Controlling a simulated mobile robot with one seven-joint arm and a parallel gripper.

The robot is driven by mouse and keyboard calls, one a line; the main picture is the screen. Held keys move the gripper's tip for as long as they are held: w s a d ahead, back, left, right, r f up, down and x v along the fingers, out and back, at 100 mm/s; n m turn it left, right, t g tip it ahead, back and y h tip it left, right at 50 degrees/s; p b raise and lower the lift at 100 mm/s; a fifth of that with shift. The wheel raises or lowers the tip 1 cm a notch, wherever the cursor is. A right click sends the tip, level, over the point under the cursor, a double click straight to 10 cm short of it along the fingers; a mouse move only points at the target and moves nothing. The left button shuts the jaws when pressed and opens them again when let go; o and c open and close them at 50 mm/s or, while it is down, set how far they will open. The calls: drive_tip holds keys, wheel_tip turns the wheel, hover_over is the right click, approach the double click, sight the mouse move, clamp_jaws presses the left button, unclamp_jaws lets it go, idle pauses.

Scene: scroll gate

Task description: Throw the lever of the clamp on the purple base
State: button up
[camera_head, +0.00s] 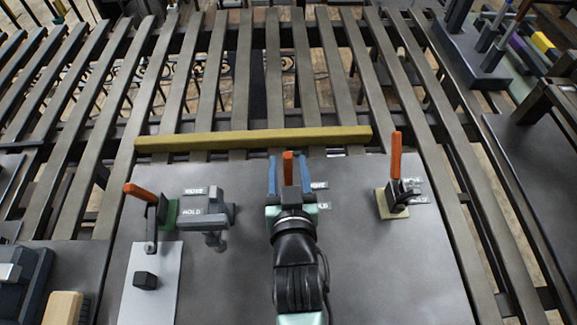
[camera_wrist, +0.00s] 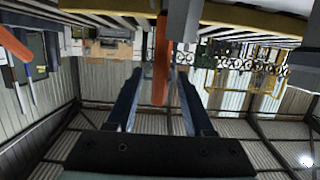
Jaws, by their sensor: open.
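My gripper (camera_head: 288,178) is open over the middle of the grey table, its two blue fingers on either side of an upright orange lever (camera_head: 288,160). In the wrist view, this lever (camera_wrist: 161,60) stands between the spread fingers (camera_wrist: 160,100), with a gap visible on each side. The clamp under this lever is mostly hidden by my gripper, so its base colour cannot be told. No purple base shows. A left clamp on a green base (camera_head: 171,213) has a tilted orange lever (camera_head: 140,191). A right clamp on a cream base (camera_head: 383,205) has an upright orange lever (camera_head: 396,155).
A yellow bar (camera_head: 250,138) lies along the table's back edge, just behind the levers. A grey vice-like block (camera_head: 207,210) stands beside the left clamp. A light plate with a black knob (camera_head: 145,280) lies at front left. The table (camera_head: 400,270) is clear at front right.

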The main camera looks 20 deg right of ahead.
drive_tip(key=shift+s, duration=0.1)
drive_tip(key=b+v, duration=0.1)
drive_tip(key=v, duration=1)
drive_tip(key=shift+s+a, duration=0.1)
drive_tip(key=shift+s, duration=0.1)
drive_tip(key=shift+s+a+r+b, duration=0.15)
drive_tip(key=shift+s+r+b, duration=0.15)
drive_tip(key=shift+s, duration=0.3)
